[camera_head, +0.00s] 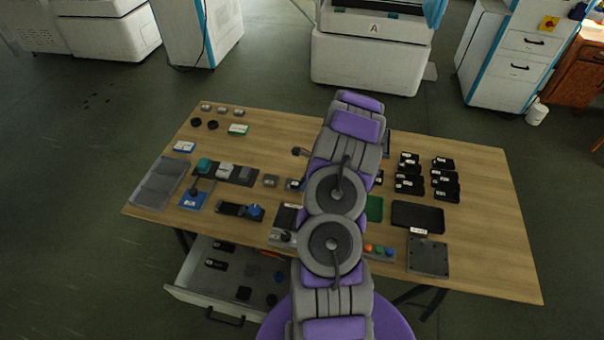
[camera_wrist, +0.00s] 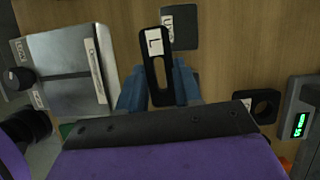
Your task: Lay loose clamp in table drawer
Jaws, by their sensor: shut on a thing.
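A black slotted clamp (camera_wrist: 146,76) with a white label marked L sits between the two blue fingers of my gripper (camera_wrist: 158,86) in the wrist view. My gripper is shut on it, and the clamp appears to be above the wooden table top. In the head view my arm hides the gripper and the clamp. The table drawer (camera_head: 192,295) is pulled open at the table's front left. Several dark parts lie inside it, and bare floor shows between them.
The wooden table (camera_head: 480,235) holds several black blocks (camera_head: 409,181), a black tray (camera_head: 417,216), a grey tray (camera_head: 159,185) and a button box (camera_head: 378,250).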

